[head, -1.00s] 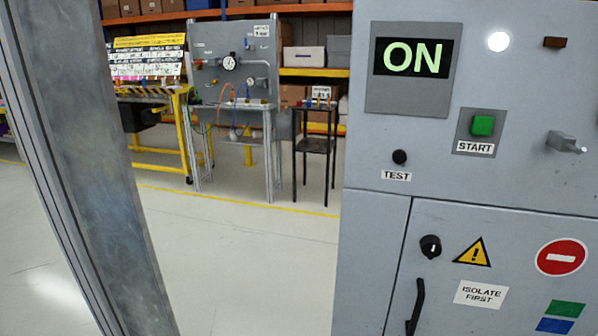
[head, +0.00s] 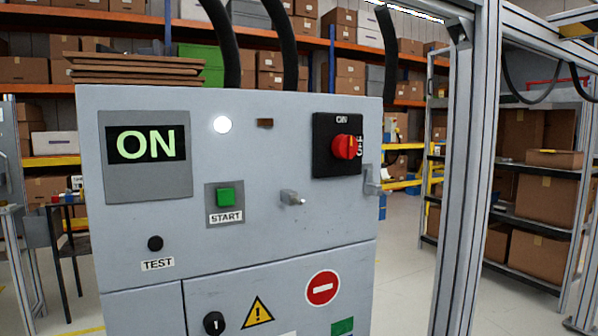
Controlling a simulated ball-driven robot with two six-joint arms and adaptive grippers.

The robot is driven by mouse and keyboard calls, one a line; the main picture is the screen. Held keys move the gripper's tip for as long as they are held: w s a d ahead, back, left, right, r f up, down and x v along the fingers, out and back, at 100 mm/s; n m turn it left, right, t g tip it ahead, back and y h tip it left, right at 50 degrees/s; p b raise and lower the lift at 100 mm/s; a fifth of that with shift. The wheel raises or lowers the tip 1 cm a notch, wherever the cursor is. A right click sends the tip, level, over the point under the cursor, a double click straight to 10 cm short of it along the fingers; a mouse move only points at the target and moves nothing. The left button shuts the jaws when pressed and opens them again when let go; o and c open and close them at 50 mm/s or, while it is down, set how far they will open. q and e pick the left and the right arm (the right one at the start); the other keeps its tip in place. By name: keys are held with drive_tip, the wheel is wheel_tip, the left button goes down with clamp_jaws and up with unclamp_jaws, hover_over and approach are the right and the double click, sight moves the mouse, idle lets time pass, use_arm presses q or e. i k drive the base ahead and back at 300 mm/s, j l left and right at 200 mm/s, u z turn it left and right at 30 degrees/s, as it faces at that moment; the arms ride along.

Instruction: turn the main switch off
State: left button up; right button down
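The main switch is a red rotary knob (head: 346,147) on a black square plate (head: 337,146) at the upper right of the grey cabinet (head: 240,255) in the head view. "ON" is printed at the plate's top, and more lettering runs along its right side. The knob's exact angle is hard to tell. The display (head: 146,143) at the cabinet's upper left reads "ON" in green, and a round white lamp (head: 222,125) beside it is lit. Neither of my grippers is in view.
A green START button (head: 226,197), a black TEST button (head: 155,243) and a grey metal latch (head: 292,198) sit on the cabinet front. A metal frame post (head: 468,170) stands to the right of the cabinet. Shelves with boxes (head: 540,205) are behind it.

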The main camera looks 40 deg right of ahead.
sight(343, 147)
drive_tip(key=k+j+z, duration=0.1)
drive_tip(key=z, duration=1.45)
